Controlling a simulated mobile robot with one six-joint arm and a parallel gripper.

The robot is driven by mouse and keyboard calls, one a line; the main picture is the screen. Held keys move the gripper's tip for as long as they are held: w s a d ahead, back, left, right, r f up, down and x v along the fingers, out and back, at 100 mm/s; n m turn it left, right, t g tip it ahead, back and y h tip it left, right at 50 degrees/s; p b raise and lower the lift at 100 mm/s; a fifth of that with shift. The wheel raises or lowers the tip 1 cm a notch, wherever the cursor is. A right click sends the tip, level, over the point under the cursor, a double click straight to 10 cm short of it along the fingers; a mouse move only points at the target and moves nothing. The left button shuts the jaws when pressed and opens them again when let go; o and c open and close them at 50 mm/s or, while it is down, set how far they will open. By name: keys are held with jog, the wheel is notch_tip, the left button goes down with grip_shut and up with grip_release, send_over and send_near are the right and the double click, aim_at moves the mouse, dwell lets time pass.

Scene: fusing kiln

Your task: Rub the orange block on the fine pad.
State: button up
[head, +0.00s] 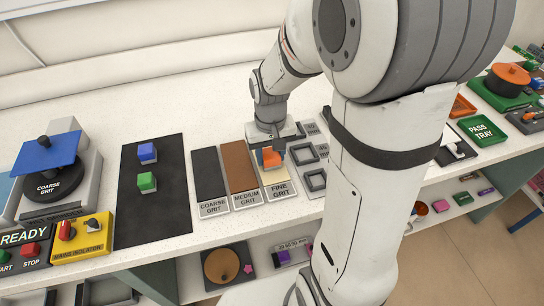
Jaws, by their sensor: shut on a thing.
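The orange block (271,158) is held in my gripper (271,150), which is shut on it and points down. The block is at the fine pad, a pale cream strip (277,175) with the label FINE GRIT at its near end. My gripper and the block hide the far part of this pad. I cannot tell whether the block touches the pad or hangs just above it.
Left of the fine pad lie the brown medium pad (238,166) and the dark coarse pad (209,174). A blue block (147,152) and a green block (147,182) rest on a black mat (152,222). Grey square frames (314,180) lie close on the right.

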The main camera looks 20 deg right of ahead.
jog(key=shift+w+p, duration=0.4)
jog(key=shift+w, duration=3.05)
jog(key=shift+s+b, duration=0.5)
jog(key=shift+s, duration=4.1)
jog(key=shift+w, duration=3.45)
